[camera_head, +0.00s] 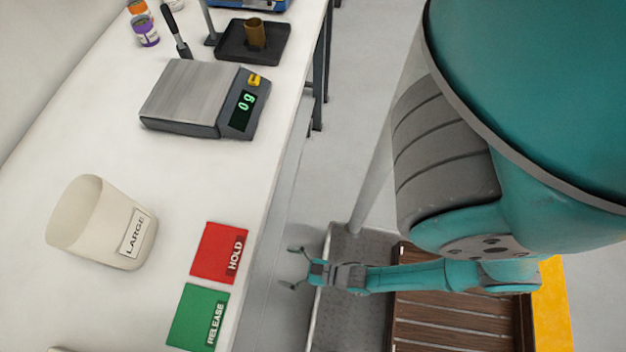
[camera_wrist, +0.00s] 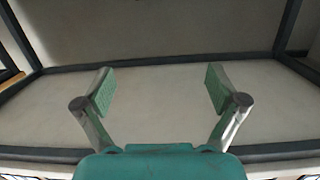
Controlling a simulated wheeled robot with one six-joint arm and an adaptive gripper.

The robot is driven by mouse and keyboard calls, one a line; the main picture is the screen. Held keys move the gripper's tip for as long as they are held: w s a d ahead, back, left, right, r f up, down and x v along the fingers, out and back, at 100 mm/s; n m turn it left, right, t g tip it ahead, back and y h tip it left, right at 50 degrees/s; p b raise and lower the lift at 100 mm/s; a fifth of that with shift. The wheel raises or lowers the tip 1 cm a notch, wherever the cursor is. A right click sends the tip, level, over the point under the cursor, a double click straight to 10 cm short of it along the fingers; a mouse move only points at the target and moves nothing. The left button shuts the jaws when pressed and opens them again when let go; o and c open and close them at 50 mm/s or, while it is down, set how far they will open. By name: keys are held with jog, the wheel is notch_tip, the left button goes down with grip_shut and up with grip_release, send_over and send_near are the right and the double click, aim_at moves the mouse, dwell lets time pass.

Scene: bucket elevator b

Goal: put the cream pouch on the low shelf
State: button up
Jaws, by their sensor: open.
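My gripper (camera_head: 293,268) is open, with its fingers pointing toward the side of the white table and below its top. In the wrist view my gripper (camera_wrist: 160,90) has its green-padded fingers wide apart and nothing between them. Ahead of it is a pale flat surface (camera_wrist: 160,125) framed by dark bars, which looks like the low shelf under the table; its visible part is bare. I do not make out a cream pouch in either view.
The table (camera_head: 75,160) carries a cream tub labelled LARGE (camera_head: 85,225), a red HOLD pad (camera_head: 215,250), a green RELEASE pad (camera_head: 192,312), a scale (camera_head: 185,90) reading 0 g and a black tray (camera_head: 240,48). A brown slatted platform (camera_head: 440,318) lies at lower right.

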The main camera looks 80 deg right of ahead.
jog(key=s+r, duration=0.4)
jog(key=r, duration=1.3)
jog(key=s+r+g, duration=0.1)
jog(key=s+r, duration=0.3)
jog(key=r, duration=1.2)
jog(key=shift+a+r+n+g, duration=0.3)
jog(key=shift+r+n, duration=0.1)
jog(key=shift+s, duration=0.1)
